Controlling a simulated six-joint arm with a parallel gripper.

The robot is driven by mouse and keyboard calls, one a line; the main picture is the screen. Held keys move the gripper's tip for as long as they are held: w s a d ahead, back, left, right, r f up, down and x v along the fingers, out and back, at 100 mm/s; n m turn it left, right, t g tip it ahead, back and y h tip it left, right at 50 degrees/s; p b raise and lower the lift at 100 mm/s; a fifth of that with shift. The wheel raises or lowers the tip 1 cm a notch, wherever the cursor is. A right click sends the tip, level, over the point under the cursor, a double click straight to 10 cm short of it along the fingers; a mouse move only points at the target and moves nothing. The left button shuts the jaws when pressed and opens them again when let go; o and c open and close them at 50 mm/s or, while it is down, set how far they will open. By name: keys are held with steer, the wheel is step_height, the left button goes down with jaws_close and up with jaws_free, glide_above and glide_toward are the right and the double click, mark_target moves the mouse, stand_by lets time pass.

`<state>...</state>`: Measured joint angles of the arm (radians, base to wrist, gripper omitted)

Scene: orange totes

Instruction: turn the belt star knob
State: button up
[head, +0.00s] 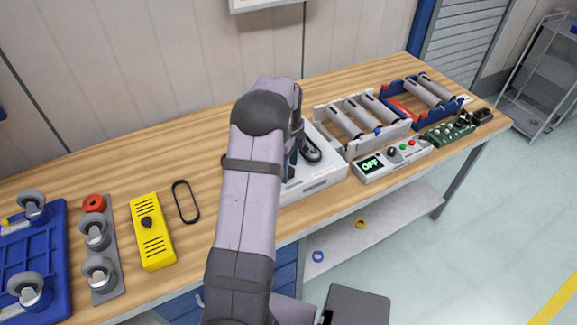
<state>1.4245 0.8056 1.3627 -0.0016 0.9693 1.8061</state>
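A pale grey-white unit (318,186) stands on the bench just right of my arm. A black belt-like loop (310,149) shows on its top, partly covered by my arm. I cannot make out a star knob on this unit; its left part is hidden behind my arm. My arm rises from the bottom and bends down over the unit. Dark parts of my wrist or gripper (291,163) show at the unit, but the fingertips cannot be made out. I cannot tell whether they touch anything.
A yellow box (153,231) with a dark knob and a loose black belt (186,202) lie left of my arm. Casters stand on a grey strip (107,266) and blue base (40,255). Roller frames (350,148), a control box reading OFF (394,160) and a green board (447,134) crowd the right.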

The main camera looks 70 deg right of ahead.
stand_by(0.3)
steer(key=shift+r+b, duration=1.3)
steer(key=shift+r, duration=2.35)
steer(key=w+a+n, duration=1.7)
steer(key=w+a, duration=0.4)
steer(key=a, duration=0.2)
steer(key=a+f+n, duration=0.2)
steer(key=a+n, duration=0.7)
steer(key=a, duration=0.6)
steer(key=s+a+f+n, duration=0.2)
steer(key=s+a+n, duration=0.4)
steer(key=a+n, duration=0.5)
steer(key=shift+s+a+f, duration=0.2)
steer(key=shift+a, duration=0.5)
steer(key=shift+f, duration=0.1)
